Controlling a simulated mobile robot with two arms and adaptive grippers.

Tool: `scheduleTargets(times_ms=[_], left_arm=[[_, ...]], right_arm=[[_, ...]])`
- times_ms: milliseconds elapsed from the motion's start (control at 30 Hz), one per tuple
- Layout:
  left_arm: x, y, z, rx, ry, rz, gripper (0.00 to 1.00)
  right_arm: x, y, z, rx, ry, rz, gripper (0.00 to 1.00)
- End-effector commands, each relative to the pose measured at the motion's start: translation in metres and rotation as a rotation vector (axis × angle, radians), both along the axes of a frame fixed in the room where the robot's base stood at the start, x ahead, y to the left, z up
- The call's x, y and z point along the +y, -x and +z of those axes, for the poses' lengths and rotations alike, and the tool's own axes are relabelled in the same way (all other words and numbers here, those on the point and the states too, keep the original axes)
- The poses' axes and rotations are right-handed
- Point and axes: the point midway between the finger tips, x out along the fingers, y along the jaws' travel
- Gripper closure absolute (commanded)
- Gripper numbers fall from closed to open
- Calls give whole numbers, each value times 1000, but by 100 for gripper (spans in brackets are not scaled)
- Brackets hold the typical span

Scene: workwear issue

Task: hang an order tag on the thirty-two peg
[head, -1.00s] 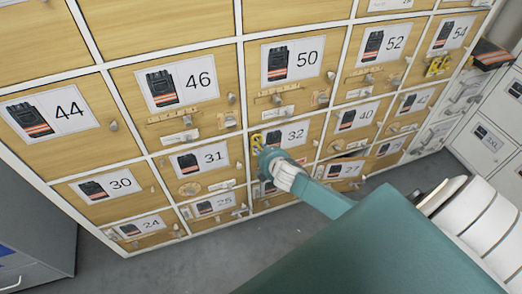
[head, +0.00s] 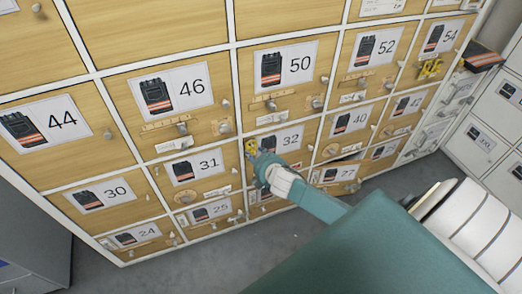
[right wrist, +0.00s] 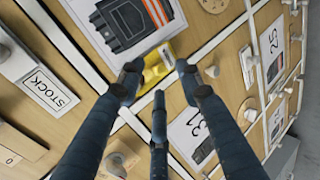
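The compartment door marked 32 (head: 290,140) is in the middle of the head view, with a glove picture on its label. A yellow order tag (head: 250,147) is at the door's upper left edge, left of the label; it also shows in the right wrist view (right wrist: 170,58). My right gripper (head: 257,161) is just below it. In the right wrist view its three dark fingers (right wrist: 158,82) are spread, with the tag beyond the tips, apparently not pinched. The peg is hidden or too small to make out behind the tag. My left gripper is not in view.
Yellow tags (head: 430,70) hang at door 54 on the right. Knobs and small fittings stick out from neighbouring doors, including 31 (head: 197,166) and 50 (head: 286,66). A grey cabinet (head: 30,235) stands at lower left, white lockers (head: 480,140) at right.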

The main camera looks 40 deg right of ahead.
Motion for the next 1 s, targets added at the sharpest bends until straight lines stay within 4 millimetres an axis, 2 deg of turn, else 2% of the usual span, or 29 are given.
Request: scheduleTargets(times_ms=[533, 700, 867, 933, 1000], left_arm=[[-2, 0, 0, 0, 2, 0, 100], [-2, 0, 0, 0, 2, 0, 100], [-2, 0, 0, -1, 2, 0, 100], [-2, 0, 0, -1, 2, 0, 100], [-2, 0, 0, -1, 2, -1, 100]], right_arm=[[19, 80, 50, 1, 1, 1, 65], [21, 91, 57, 0, 1, 1, 65], [22, 93, 59, 0, 1, -1, 65], [21, 94, 57, 2, -3, -2, 65], [20, 96, 46, 17, -17, -15, 65]])
